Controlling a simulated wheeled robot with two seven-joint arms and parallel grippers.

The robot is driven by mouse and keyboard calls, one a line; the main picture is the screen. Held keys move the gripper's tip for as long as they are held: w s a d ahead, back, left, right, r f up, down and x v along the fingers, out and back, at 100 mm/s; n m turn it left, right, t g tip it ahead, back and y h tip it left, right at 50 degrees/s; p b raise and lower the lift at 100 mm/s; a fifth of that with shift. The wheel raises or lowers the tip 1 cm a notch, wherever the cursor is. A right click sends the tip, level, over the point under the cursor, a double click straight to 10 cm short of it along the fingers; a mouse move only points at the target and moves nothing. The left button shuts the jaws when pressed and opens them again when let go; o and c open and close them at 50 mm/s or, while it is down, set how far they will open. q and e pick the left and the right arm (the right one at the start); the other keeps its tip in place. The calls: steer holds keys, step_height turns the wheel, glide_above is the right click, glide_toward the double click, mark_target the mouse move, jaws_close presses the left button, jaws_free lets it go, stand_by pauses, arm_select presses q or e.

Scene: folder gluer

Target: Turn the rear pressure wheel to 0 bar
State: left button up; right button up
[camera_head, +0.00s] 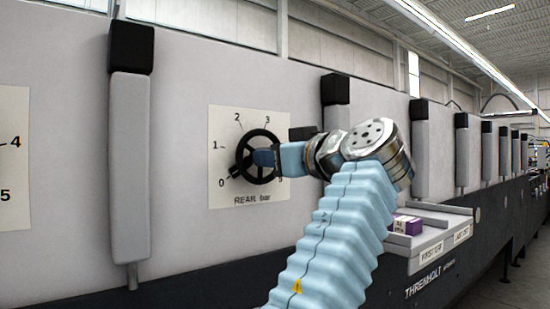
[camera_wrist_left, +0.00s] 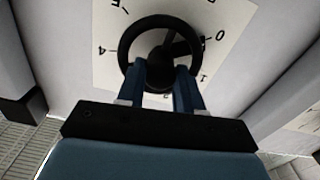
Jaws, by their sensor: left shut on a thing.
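The rear pressure wheel (camera_head: 273,137) is a black handwheel with spokes on a white dial plate marked "REAR bar" (camera_head: 222,191), with numbers from 0 upward. My left gripper (camera_head: 264,158) reaches it from the right, its blue fingers shut on the wheel. In the left wrist view, the two fingers (camera_wrist_left: 161,76) lie across the near part of the wheel (camera_wrist_left: 125,50). A dark pointer part reaches out toward the 0 on the dial; its exact reading is hard to tell. The fingers hide part of the dial. My right gripper is out of view.
A grey upright post with a black top (camera_head: 130,160) stands left of the dial. Another dial plate (camera_head: 14,160) is cut off at the left edge. A small shelf (camera_head: 430,240) with a purple-and-white box (camera_head: 407,225) juts out at the lower right.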

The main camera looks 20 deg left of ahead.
arm_select(q)
steer(key=shift+f+n, duration=0.15)
steer(key=shift+n, duration=0.15)
stand_by(0.4)
steer(key=o, duration=1)
steer(key=shift+o, duration=0.2)
steer(key=v, duration=1.3)
steer(key=shift+s+d+p, duration=0.25)
steer(key=shift+d+p, duration=0.05)
steer(key=shift+p, duration=0.1)
